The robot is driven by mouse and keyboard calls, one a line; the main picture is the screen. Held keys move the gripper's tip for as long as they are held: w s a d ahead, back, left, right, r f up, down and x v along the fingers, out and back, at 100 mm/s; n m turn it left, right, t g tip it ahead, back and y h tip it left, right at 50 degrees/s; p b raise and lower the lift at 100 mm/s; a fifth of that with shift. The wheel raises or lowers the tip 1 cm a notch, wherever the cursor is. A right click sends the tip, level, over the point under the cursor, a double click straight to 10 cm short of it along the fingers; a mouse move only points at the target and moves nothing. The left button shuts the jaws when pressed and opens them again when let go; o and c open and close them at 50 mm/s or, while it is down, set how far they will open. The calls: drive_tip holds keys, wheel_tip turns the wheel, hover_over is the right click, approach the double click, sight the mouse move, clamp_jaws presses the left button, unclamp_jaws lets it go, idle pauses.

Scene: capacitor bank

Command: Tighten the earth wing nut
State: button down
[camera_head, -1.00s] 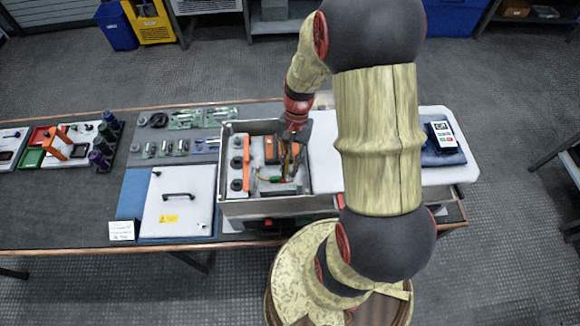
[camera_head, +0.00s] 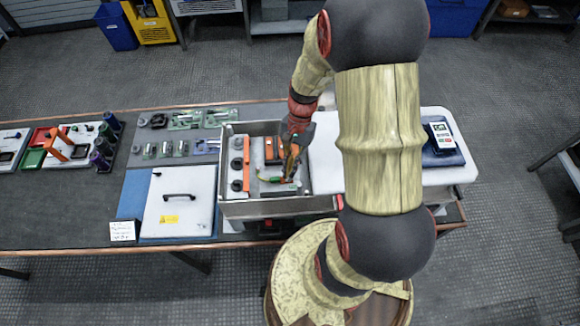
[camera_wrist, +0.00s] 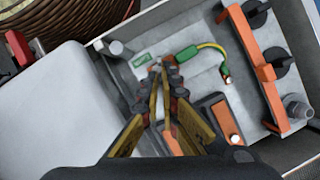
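My gripper (camera_head: 289,178) points down into the open grey metal box, and also shows in the wrist view (camera_wrist: 166,68). Its two fingertips are close together, with a narrow gap between them. They are at the end of the green-and-yellow earth cable (camera_wrist: 208,47), beside a small green label (camera_wrist: 141,59). The cable curves from there to a copper-coloured terminal (camera_wrist: 225,78). The earth wing nut cannot be made out; the fingertips cover that spot. Whether they touch it is unclear.
The box wall (camera_wrist: 105,70) is close to my gripper. Inside stand an orange bar with black knobs (camera_wrist: 262,68) and an orange-topped block (camera_wrist: 217,118). A white surface (camera_head: 325,150) lies right of the box. The removed-looking panel with a handle (camera_head: 178,215) lies left.

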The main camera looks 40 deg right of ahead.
drive_tip(key=m, duration=0.1)
drive_tip(key=m+t+p, duration=0.1)
drive_tip(key=m, duration=0.1)
drive_tip(key=m+p, duration=0.1)
drive_tip(key=m, duration=0.1)
drive_tip(key=shift+s+d+r+t+y, duration=0.2)
drive_tip(key=shift+s+t+y, duration=0.1)
drive_tip(key=shift+s+t, duration=0.1)
drive_tip(key=shift+s+f+m+t+p, duration=0.15)
drive_tip(key=shift+m+t+p, duration=0.55)
drive_tip(key=shift+m, duration=0.9)
drive_tip(key=c, duration=2.3)
unclamp_jaws()
drive_tip(key=shift+c, duration=0.2)
drive_tip(key=shift+s, duration=0.1)
drive_tip(key=v, duration=1.2)
drive_tip(key=shift+a, duration=0.2)
